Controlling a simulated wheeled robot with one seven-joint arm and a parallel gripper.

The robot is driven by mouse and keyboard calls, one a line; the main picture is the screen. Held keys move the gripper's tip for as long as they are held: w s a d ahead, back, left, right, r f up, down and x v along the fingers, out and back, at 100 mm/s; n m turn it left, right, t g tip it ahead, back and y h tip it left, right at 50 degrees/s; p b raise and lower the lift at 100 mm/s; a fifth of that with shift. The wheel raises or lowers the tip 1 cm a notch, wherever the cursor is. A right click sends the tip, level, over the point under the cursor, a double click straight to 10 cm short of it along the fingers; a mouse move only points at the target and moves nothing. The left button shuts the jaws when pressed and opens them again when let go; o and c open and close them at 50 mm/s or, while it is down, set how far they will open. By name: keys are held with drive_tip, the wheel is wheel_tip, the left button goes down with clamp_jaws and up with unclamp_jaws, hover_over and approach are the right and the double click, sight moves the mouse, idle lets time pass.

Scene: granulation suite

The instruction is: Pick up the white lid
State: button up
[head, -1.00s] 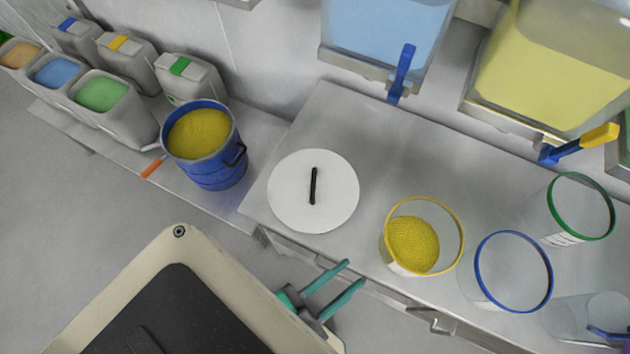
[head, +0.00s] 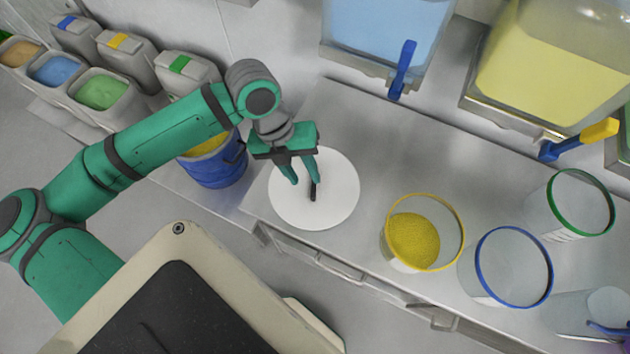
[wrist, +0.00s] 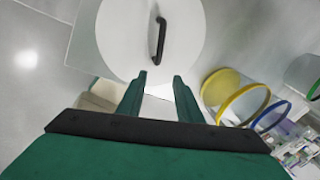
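The white lid (head: 335,208) is a round flat disc with a black bar handle (head: 313,191), lying on the grey bench. In the wrist view the lid (wrist: 120,45) fills the upper middle, with its black handle (wrist: 159,40) beyond the fingertips. My gripper (head: 304,181) is over the lid, its fingers pointing down near the handle and partly hiding it in the head view. In the wrist view my gripper (wrist: 161,80) shows two green fingers apart with nothing between them. The handle is ahead of them, not between them.
A yellow-rimmed beaker (head: 425,235) with yellow granules stands right of the lid, beside a blue-rimmed beaker (head: 507,268) and a green-rimmed one (head: 568,205). A blue drum (head: 218,171) stands left. Hoppers with valve handles (head: 402,68) hang above the back edge.

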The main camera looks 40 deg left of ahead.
drive_tip(key=shift+y, duration=0.7)
drive_tip(key=shift+w+a+f, duration=0.1)
drive_tip(key=shift+w+f, duration=0.6)
drive_tip(key=shift+f, duration=0.65)
drive_tip(key=shift+w+a+f, duration=0.1)
drive_tip(key=shift+w+f, duration=0.6)
drive_tip(key=shift+f, duration=0.65)
drive_tip(key=shift+w+a+f, duration=0.1)
drive_tip(key=shift+w+f, duration=0.6)
drive_tip(key=shift+f, duration=0.65)
clamp_jaws()
